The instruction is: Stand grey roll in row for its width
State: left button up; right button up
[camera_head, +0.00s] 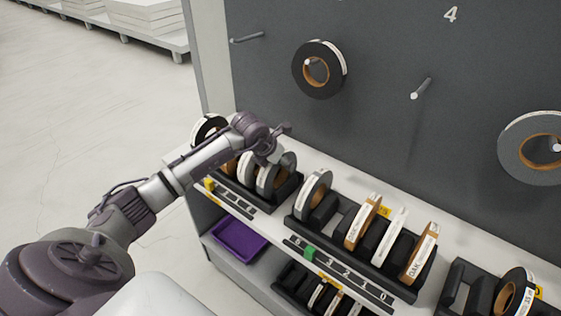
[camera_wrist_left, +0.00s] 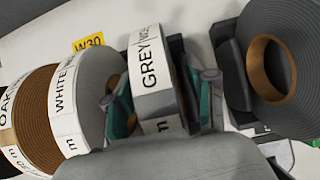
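A grey roll with a white label reading "GREY" (camera_wrist_left: 155,75) stands upright at the right end of the left rack, beside a white roll (camera_wrist_left: 75,95). It also shows in the head view (camera_head: 289,164). My left gripper (camera_wrist_left: 165,103) reaches down over it, with one teal-padded finger on each side of the roll. Whether both pads press on it is not clear. A yellow "W30" tag (camera_wrist_left: 88,42) lies behind this row. Another dark grey roll (camera_head: 314,194) stands at the left end of the middle rack. My right gripper is out of view.
The middle rack (camera_head: 330,262) also holds several labelled rolls and has an empty slot beside its grey roll. A right rack (camera_head: 455,300) holds a dark roll. Rolls hang on wall pegs, including a grey one (camera_head: 512,150). A purple tray (camera_head: 238,240) sits on the lower shelf.

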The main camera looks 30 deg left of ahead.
pick_arm(q)
jog(key=shift+r+p, duration=0.4)
jog(key=shift+r, duration=0.05)
jog(key=b+v, duration=0.3)
jog(key=v, duration=0.8)
jog(key=shift+s+r, duration=0.25)
jog(key=shift+r, duration=0.05)
